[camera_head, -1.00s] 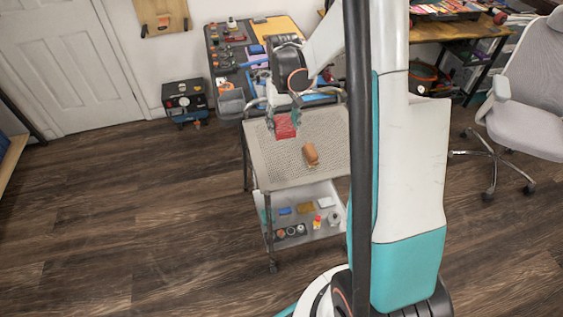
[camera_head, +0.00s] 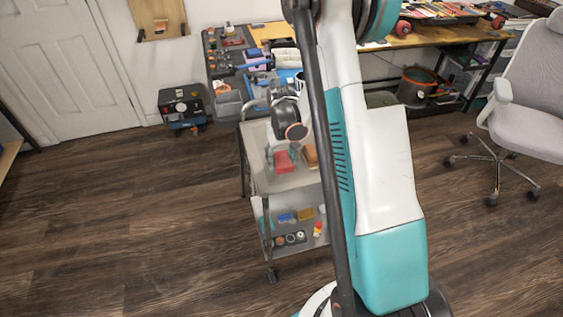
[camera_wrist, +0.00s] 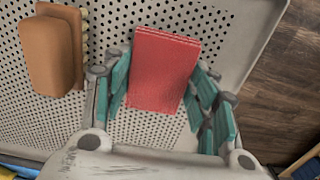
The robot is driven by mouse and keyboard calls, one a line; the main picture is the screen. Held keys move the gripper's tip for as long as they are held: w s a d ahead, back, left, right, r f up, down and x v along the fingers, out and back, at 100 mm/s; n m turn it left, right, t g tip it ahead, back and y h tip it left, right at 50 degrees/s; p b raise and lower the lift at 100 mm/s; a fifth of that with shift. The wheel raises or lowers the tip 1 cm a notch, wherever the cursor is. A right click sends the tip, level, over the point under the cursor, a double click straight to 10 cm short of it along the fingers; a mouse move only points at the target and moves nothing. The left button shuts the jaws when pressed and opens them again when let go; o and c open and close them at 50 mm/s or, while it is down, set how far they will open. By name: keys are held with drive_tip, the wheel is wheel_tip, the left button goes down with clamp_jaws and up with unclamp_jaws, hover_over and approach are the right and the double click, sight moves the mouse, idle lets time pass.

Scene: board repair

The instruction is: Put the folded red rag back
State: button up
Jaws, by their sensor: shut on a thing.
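The folded red rag (camera_wrist: 162,72) is between the teal fingers of my gripper (camera_wrist: 160,90) in the wrist view. The gripper is shut on it, over the perforated top shelf of a cart (camera_wrist: 225,22). In the head view the rag (camera_head: 283,162) shows at the cart's top (camera_head: 262,182), below my gripper (camera_head: 284,150). I cannot tell whether the rag touches the shelf.
A brown, rounded block-like object (camera_wrist: 48,50) lies on the same shelf, left of the rag in the wrist view. The cart's lower shelf (camera_head: 270,222) holds several small items. A cluttered workbench (camera_head: 225,75) stands behind the cart.

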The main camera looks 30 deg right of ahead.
sight(281, 159)
drive_tip(key=shift+f, duration=0.35)
drive_tip(key=shift+f, duration=0.2)
drive_tip(key=o, duration=1.1)
drive_tip(key=shift+r, duration=0.1)
wheel_tip(281, 159, up, 12)
drive_tip(key=p, duration=0.4)
drive_tip(key=shift+r, duration=0.15)
